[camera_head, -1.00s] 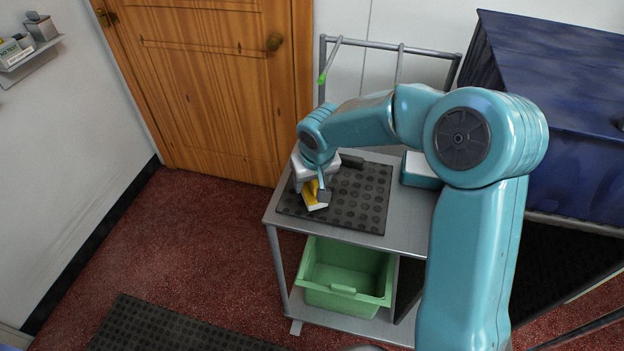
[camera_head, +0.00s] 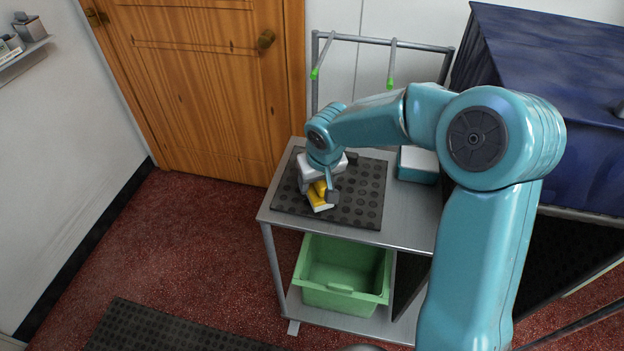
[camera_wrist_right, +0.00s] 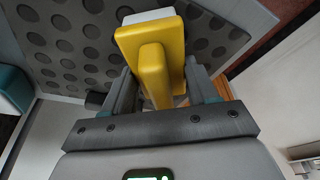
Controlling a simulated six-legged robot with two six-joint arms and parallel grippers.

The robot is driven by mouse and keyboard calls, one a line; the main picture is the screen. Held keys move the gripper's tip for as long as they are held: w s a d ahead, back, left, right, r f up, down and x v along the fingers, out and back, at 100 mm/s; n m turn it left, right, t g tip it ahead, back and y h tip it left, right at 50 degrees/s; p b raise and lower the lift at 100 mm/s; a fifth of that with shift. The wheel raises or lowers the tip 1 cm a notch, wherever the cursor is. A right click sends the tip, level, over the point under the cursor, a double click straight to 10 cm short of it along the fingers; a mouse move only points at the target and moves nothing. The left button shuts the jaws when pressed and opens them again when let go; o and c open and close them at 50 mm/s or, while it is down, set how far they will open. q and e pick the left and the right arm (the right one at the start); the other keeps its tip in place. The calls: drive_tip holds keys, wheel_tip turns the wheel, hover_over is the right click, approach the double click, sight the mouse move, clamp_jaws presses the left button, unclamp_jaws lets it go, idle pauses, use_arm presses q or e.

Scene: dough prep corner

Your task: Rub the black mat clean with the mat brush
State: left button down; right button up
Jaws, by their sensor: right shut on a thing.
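The black mat (camera_head: 367,199) with round dimples lies on the grey metal cart top; it also shows in the right wrist view (camera_wrist_right: 62,28). The mat brush (camera_head: 320,203) has a yellow body and a pale bristle side. In the right wrist view the yellow brush (camera_wrist_right: 152,62) sits between the fingers of my right gripper (camera_wrist_right: 160,85). My right gripper (camera_head: 326,190) is shut on it, over the left-middle part of the mat. The brush's pale side faces the mat; whether it touches is hard to tell. My left gripper is in neither view.
A teal and white box (camera_head: 418,166) stands on the cart right of the mat. A green bin (camera_head: 340,297) sits on the lower shelf. The cart's rail (camera_head: 420,46) rises behind. A blue covered block (camera_head: 560,80) stands to the right. Another dark mat (camera_head: 165,328) lies on the red floor.

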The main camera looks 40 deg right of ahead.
drive_tip(key=shift+f, duration=0.1)
drive_tip(key=shift+w, duration=0.1)
drive_tip(key=shift+w+a+b, duration=0.3)
drive_tip(key=shift+w+a, duration=1.3)
drive_tip(key=shift+w, duration=0.25)
drive_tip(key=shift+s+d+b, duration=0.3)
drive_tip(key=shift+s+d, duration=0.05)
drive_tip(key=shift+s, duration=0.05)
drive_tip(key=shift+s+d+b, duration=0.4)
drive_tip(key=shift+s+d, duration=0.9)
drive_tip(key=shift+s, duration=0.25)
